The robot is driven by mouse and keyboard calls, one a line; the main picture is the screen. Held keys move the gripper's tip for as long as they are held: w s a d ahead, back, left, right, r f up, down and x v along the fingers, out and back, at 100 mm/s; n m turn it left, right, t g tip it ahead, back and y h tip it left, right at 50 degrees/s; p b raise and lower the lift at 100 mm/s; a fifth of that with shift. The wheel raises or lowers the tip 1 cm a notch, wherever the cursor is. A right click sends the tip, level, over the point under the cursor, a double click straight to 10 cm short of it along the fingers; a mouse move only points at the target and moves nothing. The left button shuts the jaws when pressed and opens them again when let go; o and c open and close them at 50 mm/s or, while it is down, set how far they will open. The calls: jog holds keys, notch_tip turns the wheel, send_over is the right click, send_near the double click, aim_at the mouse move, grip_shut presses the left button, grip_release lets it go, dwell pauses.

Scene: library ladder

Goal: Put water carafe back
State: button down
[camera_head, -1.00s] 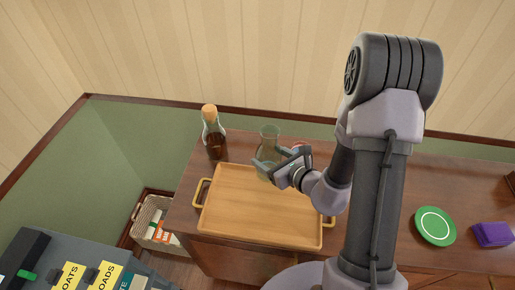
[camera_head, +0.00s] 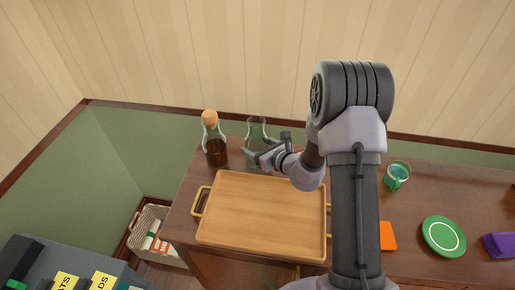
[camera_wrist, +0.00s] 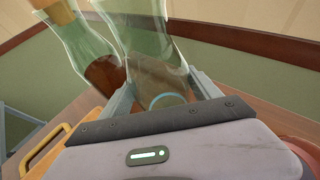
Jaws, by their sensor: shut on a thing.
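The water carafe (camera_head: 255,131) is clear, pale green glass and stands upright behind the back edge of the wooden tray. My gripper (camera_head: 262,154) is shut on it, with its fingers around the lower body; the arm hides part of the area to the right. In the wrist view the carafe (camera_wrist: 140,45) rises between my fingers (camera_wrist: 165,92). A corked bottle of dark liquid (camera_head: 215,145) stands just left of the carafe. I cannot tell whether the carafe's base touches the sideboard.
The empty wooden tray (camera_head: 262,222) with brass handles lies in front on the sideboard (camera_head: 415,205). A green cup (camera_head: 397,174), a green plate (camera_head: 443,236), an orange item (camera_head: 387,236) and a purple item (camera_head: 499,244) are to the right. A basket (camera_head: 148,222) stands lower left.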

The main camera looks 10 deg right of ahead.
jog(key=shift+c, duration=0.7)
grip_release()
